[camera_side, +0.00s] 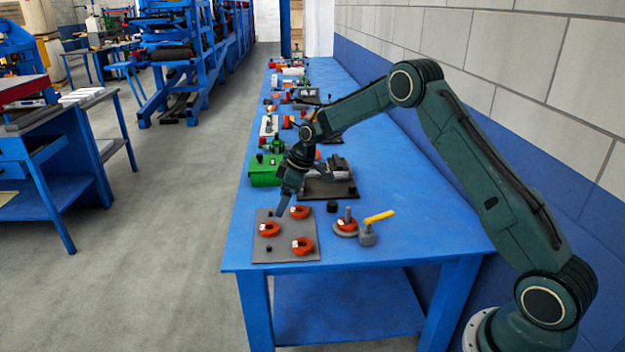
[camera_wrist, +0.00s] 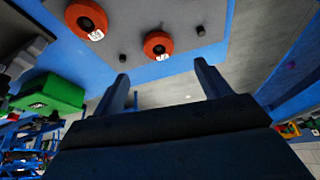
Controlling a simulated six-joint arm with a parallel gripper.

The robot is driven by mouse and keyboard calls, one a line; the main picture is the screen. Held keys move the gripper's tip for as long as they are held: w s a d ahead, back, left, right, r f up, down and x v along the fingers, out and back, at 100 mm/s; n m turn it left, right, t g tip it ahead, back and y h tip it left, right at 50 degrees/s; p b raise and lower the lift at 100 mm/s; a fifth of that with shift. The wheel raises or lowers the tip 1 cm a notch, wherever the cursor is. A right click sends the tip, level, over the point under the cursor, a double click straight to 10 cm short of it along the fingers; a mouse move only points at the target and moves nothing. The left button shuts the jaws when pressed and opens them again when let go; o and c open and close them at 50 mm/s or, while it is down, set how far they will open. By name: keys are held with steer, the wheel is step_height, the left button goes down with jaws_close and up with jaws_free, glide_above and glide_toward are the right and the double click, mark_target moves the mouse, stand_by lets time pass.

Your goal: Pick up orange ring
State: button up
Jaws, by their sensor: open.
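Several orange-red rings with small white labels show in the side view. Three lie on a grey panel (camera_side: 282,256) at the table's front left: a back right ring (camera_side: 300,217), a left ring (camera_side: 270,234) and a front ring (camera_side: 303,251). Another orange ring (camera_side: 338,232) sits around a grey post to the right. My gripper (camera_side: 283,210) points down over the panel's back edge, close to the back right and left rings. In the wrist view my gripper (camera_wrist: 163,88) is open and empty, with two rings on the panel (camera_wrist: 215,22) beyond its fingertips.
A grey block with a yellow handle (camera_side: 378,216) stands right of the post. A green box (camera_side: 266,170) and a dark fixture (camera_side: 328,187) stand behind the panel. Small dark pegs rise from the panel. The blue table (camera_side: 420,225) is clear to the right.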

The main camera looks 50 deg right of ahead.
mark_target(269, 228)
steer(key=shift+x, duration=2.15)
steer(key=shift+w+f, duration=0.1)
steer(key=shift+x, duration=2.45)
steer(key=shift+w, duration=0.1)
steer(key=c, duration=1.1)
steer(key=shift+r, duration=0.2)
step_height(269, 228, up, 20)
steer(key=shift+f, duration=0.15)
steer(key=shift+d, duration=0.1)
